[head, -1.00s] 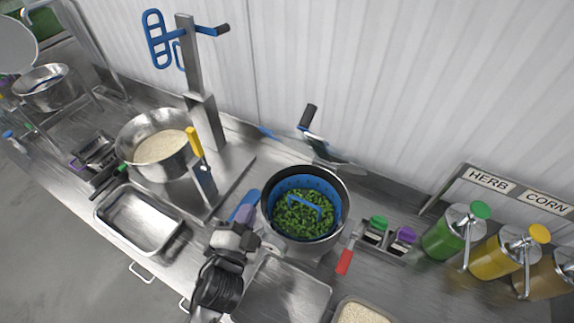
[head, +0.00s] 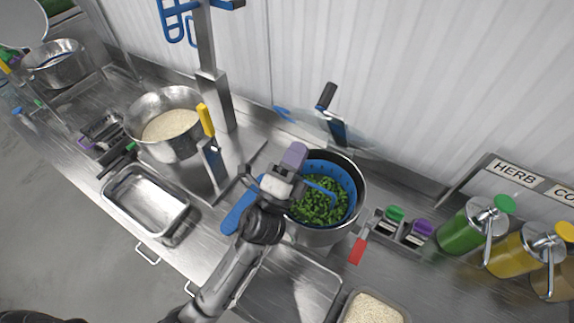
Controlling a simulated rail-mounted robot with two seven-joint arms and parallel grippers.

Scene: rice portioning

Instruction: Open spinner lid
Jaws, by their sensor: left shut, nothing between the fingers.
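The spinner (head: 357,205) is a round metal pot with a blue basket (head: 344,172) inside, filled with chopped green leaves (head: 318,208). Its clear lid (head: 355,141), with a black-handled crank (head: 327,97), stands tilted up behind the pot, so the pot's top is uncovered. My left gripper (head: 294,155) reaches in from below and is over the left rim of the pot, covering part of the basket. It is shut and empty. Whether it touches the rim I cannot tell. My right gripper is out of view.
A bowl of rice (head: 170,124) stands on a stand at left, with a yellow-handled tool (head: 207,121) beside it. An empty metal pan (head: 146,197) is at front left. A red-handled tool (head: 357,250), small containers (head: 394,214) and dispensers (head: 468,228) are at right.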

